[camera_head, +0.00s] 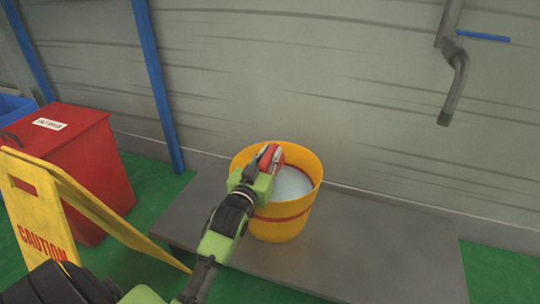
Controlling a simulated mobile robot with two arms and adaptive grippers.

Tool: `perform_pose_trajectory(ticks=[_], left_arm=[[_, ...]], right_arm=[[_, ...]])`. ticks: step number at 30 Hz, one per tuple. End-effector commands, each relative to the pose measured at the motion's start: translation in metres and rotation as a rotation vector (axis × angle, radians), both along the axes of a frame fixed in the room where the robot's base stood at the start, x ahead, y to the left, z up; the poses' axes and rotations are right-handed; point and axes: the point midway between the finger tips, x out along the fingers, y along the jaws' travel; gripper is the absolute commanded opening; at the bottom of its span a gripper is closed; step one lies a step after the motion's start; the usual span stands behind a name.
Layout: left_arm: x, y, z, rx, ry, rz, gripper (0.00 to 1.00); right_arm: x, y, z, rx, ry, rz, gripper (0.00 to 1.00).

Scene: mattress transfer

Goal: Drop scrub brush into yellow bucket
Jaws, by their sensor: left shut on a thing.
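The yellow bucket (281,224) stands upright on a grey platform and holds whitish, water-like contents (291,184). My left gripper (269,160) is over the left part of the bucket's opening as seen here. It is shut on a red and white thing, the scrub brush (277,154), most of which the gripper hides. I cannot tell how far the brush is above the contents. My right gripper is not in view.
The grey platform (380,248) has free room right of the bucket. A yellow caution sign (42,212) and a red bin (88,165) stand at left. A pipe tap (455,85) with a blue handle hangs on the wall at upper right.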

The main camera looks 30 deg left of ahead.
Motion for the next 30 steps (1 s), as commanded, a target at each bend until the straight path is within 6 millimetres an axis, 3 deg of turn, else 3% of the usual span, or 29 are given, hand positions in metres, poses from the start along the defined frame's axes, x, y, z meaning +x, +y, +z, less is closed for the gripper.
perform_pose_trajectory(ticks=[6,7,9,22,30], left_arm=[[0.0,0.0,0.001,0.0,-0.002,0.0,0.0],[0.0,0.0,0.001,0.0,-0.002,0.0,0.23],[0.0,0.0,0.001,0.0,-0.002,0.0,0.37],[-0.007,-0.002,-0.001,-0.001,0.003,0.0,0.37],[-0.057,-0.014,-0.001,-0.001,0.003,0.0,0.37]], right_arm=[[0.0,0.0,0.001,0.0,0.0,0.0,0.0],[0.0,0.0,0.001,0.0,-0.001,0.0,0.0],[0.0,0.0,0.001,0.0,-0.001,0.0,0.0],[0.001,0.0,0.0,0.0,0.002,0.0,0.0],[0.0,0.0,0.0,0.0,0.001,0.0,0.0]])
